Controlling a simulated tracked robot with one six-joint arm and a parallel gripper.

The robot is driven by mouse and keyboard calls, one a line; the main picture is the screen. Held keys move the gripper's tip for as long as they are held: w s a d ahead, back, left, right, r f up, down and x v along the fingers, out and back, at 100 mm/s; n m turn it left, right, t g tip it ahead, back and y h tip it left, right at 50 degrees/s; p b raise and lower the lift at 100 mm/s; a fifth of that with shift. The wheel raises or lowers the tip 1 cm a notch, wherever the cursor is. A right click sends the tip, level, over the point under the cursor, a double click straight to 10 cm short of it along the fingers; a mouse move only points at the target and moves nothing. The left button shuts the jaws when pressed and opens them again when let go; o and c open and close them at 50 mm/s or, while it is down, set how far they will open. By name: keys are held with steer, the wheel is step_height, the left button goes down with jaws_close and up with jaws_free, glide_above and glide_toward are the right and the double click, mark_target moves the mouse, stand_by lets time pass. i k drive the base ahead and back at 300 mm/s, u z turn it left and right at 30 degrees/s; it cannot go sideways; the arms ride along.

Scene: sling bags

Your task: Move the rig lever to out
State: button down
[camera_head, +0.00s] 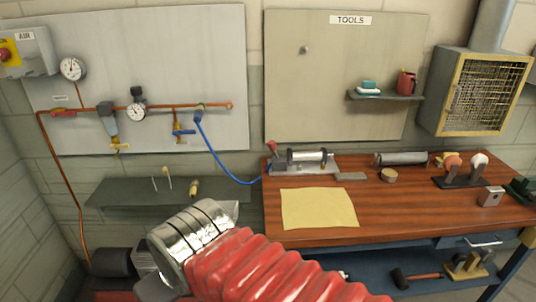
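The rig (318,168) is a silver metal fixture with a clear cylinder, at the left back of the wooden bench. A lever with a red knob (271,146) stands at its left end, tilted up and left. A blue hose reaches the rig's left side. No position marking on the rig is legible. My arm, a red bellows sleeve with a silver cuff, crosses the lower middle, well in front of and below the rig. Grey parts at its far end may be my gripper (150,272); its fingers cannot be made out. Nothing of mine touches the lever.
The wooden bench (400,215) carries a yellow sheet (318,208), a dark cylinder (401,158) and several small parts. A grey shelf (140,205) is on the left below copper piping with gauges and valves. The blue hose (215,160) hangs between the piping and bench.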

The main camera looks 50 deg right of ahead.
mark_target(272, 145)
steer(key=u, duration=0.05)
steer(key=i, duration=1)
steer(key=z, duration=0.05)
